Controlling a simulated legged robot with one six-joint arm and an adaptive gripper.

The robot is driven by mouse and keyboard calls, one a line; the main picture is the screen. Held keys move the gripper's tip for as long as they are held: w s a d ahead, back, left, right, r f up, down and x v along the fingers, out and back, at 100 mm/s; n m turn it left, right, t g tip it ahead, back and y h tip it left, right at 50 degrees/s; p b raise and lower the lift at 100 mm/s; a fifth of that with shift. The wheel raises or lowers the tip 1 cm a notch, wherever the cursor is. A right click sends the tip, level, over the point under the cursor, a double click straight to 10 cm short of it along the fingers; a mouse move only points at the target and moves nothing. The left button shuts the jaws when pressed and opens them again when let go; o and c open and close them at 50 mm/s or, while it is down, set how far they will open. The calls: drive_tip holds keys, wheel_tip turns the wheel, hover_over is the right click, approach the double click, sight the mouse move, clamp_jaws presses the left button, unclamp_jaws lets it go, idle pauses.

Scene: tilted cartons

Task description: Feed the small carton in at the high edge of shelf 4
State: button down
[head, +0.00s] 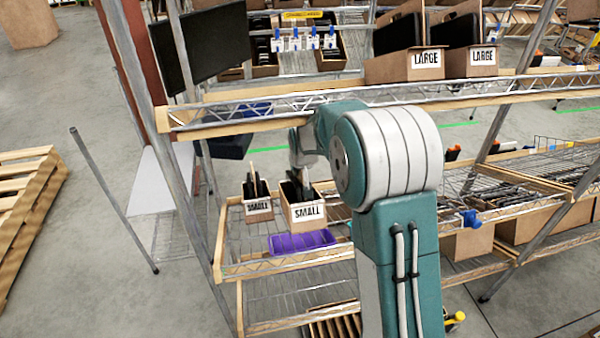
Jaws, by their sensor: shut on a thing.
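A small open carton (308,213) with a "SMALL" label hangs or stands at the left part of the tilted wire shelf. My gripper (301,183) reaches down to it from above and is shut on it; the fingers are small and dark against its contents. A second "SMALL" carton (259,209) is just to its left, near the shelf's left end, with dark items inside. The shelf (290,267) has a wooden front edge. I cannot tell whether the held carton touches the shelf, and no shelf number is readable.
A purple tray (301,242) lies on the shelf below the cartons. The upper shelf's front rail (240,121) runs above my wrist, and "LARGE" cartons (405,66) stand on that shelf. A metal post (192,150) borders the left side. A wooden pallet (25,205) lies on the floor.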

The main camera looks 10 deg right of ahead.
drive_tip(key=shift+w+f, duration=0.4)
drive_tip(key=shift+w, duration=0.4)
drive_tip(key=shift+s+f, duration=0.5)
drive_tip(key=shift+f, duration=0.4)
drive_tip(key=shift+s+f, duration=0.45)
drive_tip(key=shift+f, duration=0.55)
